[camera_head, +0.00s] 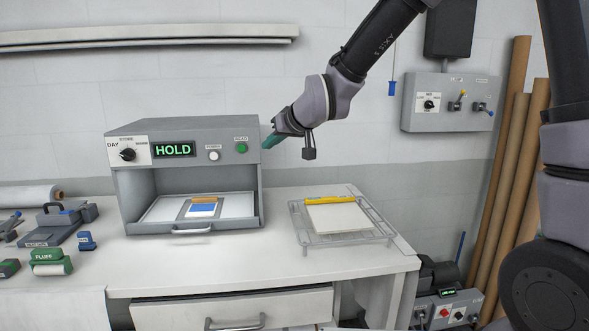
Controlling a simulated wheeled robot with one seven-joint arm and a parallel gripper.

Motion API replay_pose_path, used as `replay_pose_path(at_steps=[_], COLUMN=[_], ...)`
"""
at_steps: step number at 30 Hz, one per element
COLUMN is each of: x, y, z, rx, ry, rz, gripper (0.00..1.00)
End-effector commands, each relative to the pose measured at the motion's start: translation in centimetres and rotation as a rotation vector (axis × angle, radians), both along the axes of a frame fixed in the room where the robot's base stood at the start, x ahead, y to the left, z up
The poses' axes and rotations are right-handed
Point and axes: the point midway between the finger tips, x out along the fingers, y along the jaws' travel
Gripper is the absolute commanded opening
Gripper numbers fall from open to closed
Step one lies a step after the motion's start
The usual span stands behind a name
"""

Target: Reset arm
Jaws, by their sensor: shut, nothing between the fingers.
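My gripper (270,142) is shut and empty, its teal fingertips pointing left and down beside the right side of the grey press box. My arm reaches down to it from the top right. The grey press box (190,127) stands on the bench, its display reading HOLD, with a dial on the left, a white button and a green button on its front. Its front is open, and a tray (236,206) inside holds a blue and tan piece (202,208). The fingertips are close to the green button (241,148); I cannot tell whether they touch the box.
A wire rack (300,220) with a white board and a yellow strip stands on the bench (270,255) at the right. Small tools and a roll (30,196) lie at the left. A wall control box (450,102) and long tan tubes (505,170) are at the right.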

Motion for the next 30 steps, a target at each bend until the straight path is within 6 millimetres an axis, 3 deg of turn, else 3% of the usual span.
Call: replay_pose_path(at_steps=[1, 4, 8, 12, 15, 18, 22, 25, 30], x=[0.5, 0.4, -1.3, -4.9, -8.5, -12.2, -16.0, -17.7, -18.6], y=[-3.2, -9.8, -17.9, -25.9, -30.6, -34.1, -36.7, -37.5, -37.9], z=[1.6, 3.8, 6.2, 8.0, 8.8, 9.2, 9.1, 8.9, 8.8], rx=[-0.018, -0.055, -0.077, -0.067, -0.037, 0.003, 0.055, 0.08, 0.092], ry=[0.005, 0.052, 0.125, 0.217, 0.289, 0.357, 0.426, 0.46, 0.48], rz=[-0.051, -0.158, -0.304, -0.464, -0.573, -0.662, -0.741, -0.771, -0.785], gripper=[0.0, 0.0, 0.0, 0.0, 0.0, 0.0, 0.0, 0.0, 0.0])
